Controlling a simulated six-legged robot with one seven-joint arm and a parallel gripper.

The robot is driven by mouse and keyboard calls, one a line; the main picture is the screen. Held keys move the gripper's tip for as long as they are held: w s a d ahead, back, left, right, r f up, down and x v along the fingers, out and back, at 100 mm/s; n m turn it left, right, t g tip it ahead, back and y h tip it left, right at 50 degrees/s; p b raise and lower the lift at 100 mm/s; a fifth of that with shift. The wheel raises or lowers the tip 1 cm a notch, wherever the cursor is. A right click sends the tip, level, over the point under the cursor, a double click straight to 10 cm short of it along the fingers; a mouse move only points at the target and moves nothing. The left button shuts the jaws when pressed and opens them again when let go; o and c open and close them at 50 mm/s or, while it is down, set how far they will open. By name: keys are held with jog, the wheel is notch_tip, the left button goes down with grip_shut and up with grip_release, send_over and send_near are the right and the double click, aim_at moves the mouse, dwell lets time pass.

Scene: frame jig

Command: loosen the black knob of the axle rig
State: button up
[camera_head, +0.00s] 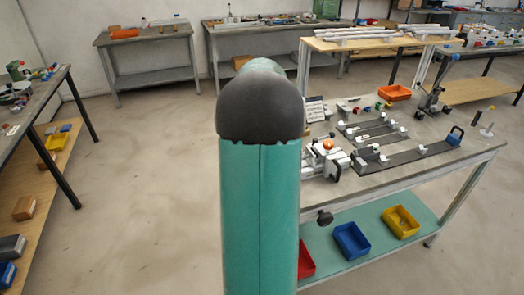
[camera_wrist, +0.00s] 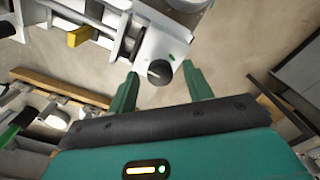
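In the wrist view, the black knob (camera_wrist: 159,72) sits on the end of a white block (camera_wrist: 168,42) of the axle rig, with small green marks near it. My gripper (camera_wrist: 161,72) is open, its two teal fingers to the left and right of the knob in the picture. I see gaps on both sides and no contact; the depth between tips and knob is hard to judge. In the head view, my arm hides the gripper. A white rig (camera_head: 335,165) with an orange knob shows on the table just right of my arm.
A flat dark rail fixture (camera_head: 420,152) lies to the right on the tabletop. Blue (camera_head: 351,241) and yellow (camera_head: 401,222) bins stand on the lower shelf. The floor left of my arm is clear.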

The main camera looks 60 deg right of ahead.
jog(key=shift+r, duration=0.15)
notch_tip(320, 180, up, 14)
jog(key=shift+f, duration=0.2)
dwell(0.6)
jog(key=w+a+r+t, duration=0.1)
jog(key=w+a, duration=0.2)
jog(key=a, duration=0.5)
jog(key=w+a+r+h, duration=0.1)
jog(key=w+a, duration=0.3)
jog(key=a, duration=0.4)
jog(key=w+a+r+t, duration=0.1)
jog(key=w+a, duration=0.2)
jog(key=a, duration=0.5)
jog(key=s+a+f+t, duration=0.1)
jog(key=s+a+f, duration=0.2)
jog(key=a, duration=0.9)
jog(key=s+a+f+n+t+y, duration=0.1)
jog(key=s+a+f, duration=0.3)
jog(key=a, duration=0.9)
jog(key=shift+a+t, duration=0.15)
jog(key=shift+t, duration=0.65)
jog(key=c, duration=0.3)
